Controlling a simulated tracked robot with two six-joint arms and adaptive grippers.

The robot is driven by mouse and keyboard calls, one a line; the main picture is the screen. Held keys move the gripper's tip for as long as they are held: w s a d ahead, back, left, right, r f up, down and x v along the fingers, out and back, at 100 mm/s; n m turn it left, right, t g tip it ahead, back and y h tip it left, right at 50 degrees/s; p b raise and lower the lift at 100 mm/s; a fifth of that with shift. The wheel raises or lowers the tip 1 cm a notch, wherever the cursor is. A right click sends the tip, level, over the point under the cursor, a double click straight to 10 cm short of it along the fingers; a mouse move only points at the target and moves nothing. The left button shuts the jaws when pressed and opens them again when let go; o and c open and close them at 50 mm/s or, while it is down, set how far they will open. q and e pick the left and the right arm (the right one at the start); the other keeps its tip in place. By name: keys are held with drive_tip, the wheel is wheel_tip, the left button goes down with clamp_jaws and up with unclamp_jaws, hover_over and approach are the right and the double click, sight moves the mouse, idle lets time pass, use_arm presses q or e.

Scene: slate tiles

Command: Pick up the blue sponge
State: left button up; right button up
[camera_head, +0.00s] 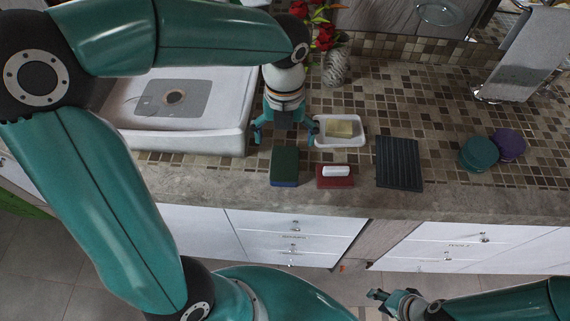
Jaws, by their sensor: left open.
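The blue sponge (285,167) lies near the front edge of the counter. Its top is dark green and a blue layer shows along its front side. My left gripper (285,134) points down just behind the sponge in the picture, its fingers spread wide and nothing between them. The gap in height between the fingers and the sponge is hard to judge. My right gripper (390,297) is low at the bottom, in front of the drawers and away from the counter top; its finger opening is unclear.
A white soap dish (318,141) with a yellowish bar (339,129) sits close to the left gripper's right finger. A red brush (335,182), a dark ridged mat (399,162), teal discs (478,154) and purple discs (508,145) lie to the right. A white sink (222,137) is left; a flower vase (336,70) stands behind.

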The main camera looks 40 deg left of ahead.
sight(285, 160)
use_arm(q)
wheel_tip(285, 160, down, 10)
drive_tip(key=shift+w+r, duration=0.15)
drive_tip(key=shift+r, duration=0.1)
drive_tip(key=c, duration=0.8)
